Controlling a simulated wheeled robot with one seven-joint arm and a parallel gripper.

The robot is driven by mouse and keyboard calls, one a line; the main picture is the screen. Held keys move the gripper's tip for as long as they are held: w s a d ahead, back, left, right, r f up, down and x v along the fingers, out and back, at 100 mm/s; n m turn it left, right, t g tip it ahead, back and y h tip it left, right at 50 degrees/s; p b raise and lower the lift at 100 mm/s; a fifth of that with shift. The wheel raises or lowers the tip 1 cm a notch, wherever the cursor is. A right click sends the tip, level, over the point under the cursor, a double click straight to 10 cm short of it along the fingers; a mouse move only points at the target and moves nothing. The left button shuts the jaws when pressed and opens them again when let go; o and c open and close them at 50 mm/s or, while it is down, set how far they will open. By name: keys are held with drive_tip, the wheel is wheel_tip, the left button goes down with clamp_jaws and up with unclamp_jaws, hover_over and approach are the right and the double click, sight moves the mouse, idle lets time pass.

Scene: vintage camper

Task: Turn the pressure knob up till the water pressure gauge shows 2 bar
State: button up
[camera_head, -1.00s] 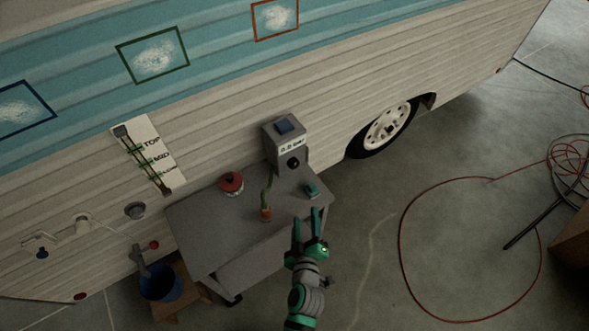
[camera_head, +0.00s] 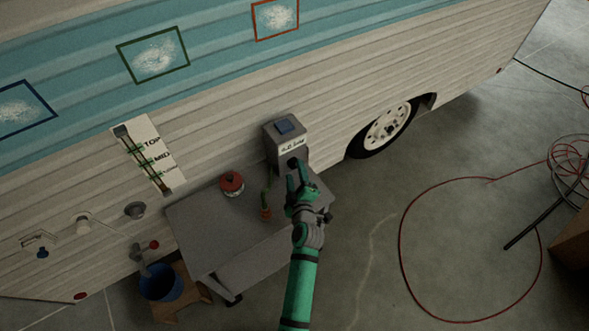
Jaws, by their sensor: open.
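The grey pressure unit (camera_head: 271,147) stands at the back of the grey cart, against the camper wall, with a blue panel on top. Its white gauge display (camera_head: 291,146) shows small digits and "bar"; I cannot read the digits surely. The dark round pressure knob (camera_head: 293,162) is below the display, partly hidden by my fingers. My gripper (camera_head: 296,171) is open, with its fingertips at or just in front of the knob. I cannot tell whether they touch it.
A red round can (camera_head: 232,182) and a small orange-and-green hose fitting (camera_head: 266,212) are on the cart (camera_head: 205,230), left of my arm. A blue bucket (camera_head: 160,283) stands on a wooden stool at lower left. The floor to the right is clear up to a red hose (camera_head: 402,245).

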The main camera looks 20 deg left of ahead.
sight(294, 163)
drive_tip(key=shift+x, duration=1.25)
drive_tip(key=c, duration=1)
drive_tip(key=shift+c, duration=0.2)
